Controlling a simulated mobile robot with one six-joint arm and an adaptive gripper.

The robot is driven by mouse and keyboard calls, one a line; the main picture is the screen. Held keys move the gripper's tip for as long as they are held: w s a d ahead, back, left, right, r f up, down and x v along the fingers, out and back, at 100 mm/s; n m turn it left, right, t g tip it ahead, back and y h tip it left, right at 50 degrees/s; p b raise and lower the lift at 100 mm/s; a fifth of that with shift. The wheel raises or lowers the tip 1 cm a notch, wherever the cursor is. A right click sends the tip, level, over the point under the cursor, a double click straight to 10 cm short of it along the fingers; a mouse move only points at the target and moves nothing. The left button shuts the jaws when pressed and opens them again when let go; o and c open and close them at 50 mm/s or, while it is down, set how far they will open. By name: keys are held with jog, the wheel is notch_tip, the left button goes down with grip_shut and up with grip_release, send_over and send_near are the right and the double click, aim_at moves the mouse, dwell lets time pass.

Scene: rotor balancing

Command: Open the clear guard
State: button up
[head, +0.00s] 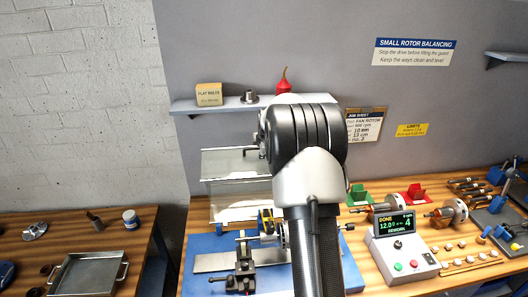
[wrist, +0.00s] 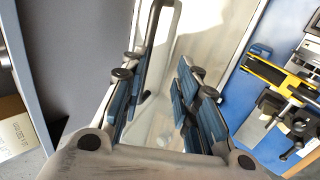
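The clear guard (head: 235,212) has transparent panels in a pale metal frame. It stands raised at the back of the balancing machine, with the rotor area in front of it uncovered. In the wrist view the guard (wrist: 218,38) fills the middle, beyond my fingers. My gripper (wrist: 163,95) is open, its blue-padded fingers apart. A bar of the guard runs between them, nearer the left finger; I cannot tell if they touch. In the head view my arm hides the gripper and the guard's right part.
The machine's blue base (head: 205,280) carries a dark clamp (head: 246,268) and a yellow part (head: 265,222). A control box (head: 402,246) reads DONE and REWORK. A wall shelf (head: 222,104) holds a flat-belts box (head: 208,94) and a red pepper-shaped item (head: 284,82).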

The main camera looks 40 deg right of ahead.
jog(key=v, duration=0.9)
